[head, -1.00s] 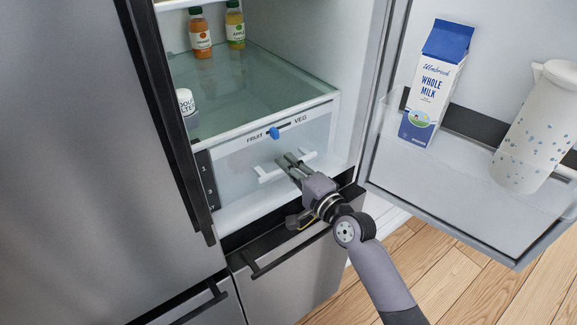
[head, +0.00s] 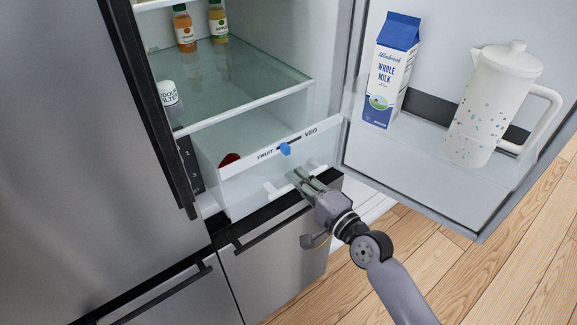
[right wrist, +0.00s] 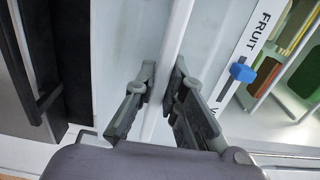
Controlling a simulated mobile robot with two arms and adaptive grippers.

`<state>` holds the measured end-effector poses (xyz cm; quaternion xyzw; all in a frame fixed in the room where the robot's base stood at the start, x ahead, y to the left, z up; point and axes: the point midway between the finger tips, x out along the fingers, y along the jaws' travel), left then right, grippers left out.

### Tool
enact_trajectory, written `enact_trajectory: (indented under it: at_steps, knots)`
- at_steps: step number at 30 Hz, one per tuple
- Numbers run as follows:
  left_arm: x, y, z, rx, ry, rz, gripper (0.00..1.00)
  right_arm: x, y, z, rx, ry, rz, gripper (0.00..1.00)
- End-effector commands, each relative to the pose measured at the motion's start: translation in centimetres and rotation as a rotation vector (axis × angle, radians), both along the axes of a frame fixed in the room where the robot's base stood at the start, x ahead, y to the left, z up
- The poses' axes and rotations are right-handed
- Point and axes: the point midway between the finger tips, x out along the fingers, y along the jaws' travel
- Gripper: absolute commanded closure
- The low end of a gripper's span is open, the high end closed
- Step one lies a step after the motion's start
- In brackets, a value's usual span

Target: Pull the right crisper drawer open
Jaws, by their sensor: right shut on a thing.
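The crisper drawer (head: 238,190) is a pale see-through box with a white handle. In the head view it stands partly out from under the glass shelf, with a red item (head: 230,160) showing inside. Its front rim bears FRUIT and VEG labels and a blue slider (head: 285,149). My right gripper (head: 298,178) is shut on the white handle bar (right wrist: 177,40), with one finger on each side in the right wrist view. The gripper hides the handle's middle in the head view. My left gripper is not in view.
The open right door (head: 357,150) carries a milk carton (head: 390,75) and a white pitcher (head: 490,105) beside the drawer. A black-handled freezer drawer (head: 275,275) lies below. Two bottles (head: 184,30) and a white odour filter (head: 169,97) stand on the glass shelf (head: 235,80).

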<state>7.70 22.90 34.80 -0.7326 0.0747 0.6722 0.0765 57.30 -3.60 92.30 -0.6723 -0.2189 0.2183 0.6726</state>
Motion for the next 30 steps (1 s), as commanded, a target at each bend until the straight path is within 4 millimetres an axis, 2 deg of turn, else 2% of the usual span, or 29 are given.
enact_trajectory:
  at_steps: [1,6,12,18,28,29,30]
  knots:
    - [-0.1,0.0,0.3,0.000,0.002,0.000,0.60,-1.0,-0.7,0.0,-0.003,0.003,0.002,1.00]
    - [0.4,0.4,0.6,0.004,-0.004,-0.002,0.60,-3.6,-2.5,0.0,-0.002,0.001,0.002,1.00]
    - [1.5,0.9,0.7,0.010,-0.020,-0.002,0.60,-5.5,-4.0,0.0,-0.001,0.000,0.002,1.00]
    - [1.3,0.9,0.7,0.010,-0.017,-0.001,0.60,-6.2,-4.5,0.0,0.002,-0.001,0.001,1.00]
    - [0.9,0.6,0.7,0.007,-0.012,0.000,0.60,-6.3,-4.5,0.1,0.002,-0.001,0.000,1.00]
    - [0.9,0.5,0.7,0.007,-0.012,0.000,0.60,-6.3,-4.5,0.1,0.002,-0.001,0.000,0.89]
    - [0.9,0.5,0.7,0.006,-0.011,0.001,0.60,-6.3,-4.5,0.1,0.002,-0.001,0.000,0.86]
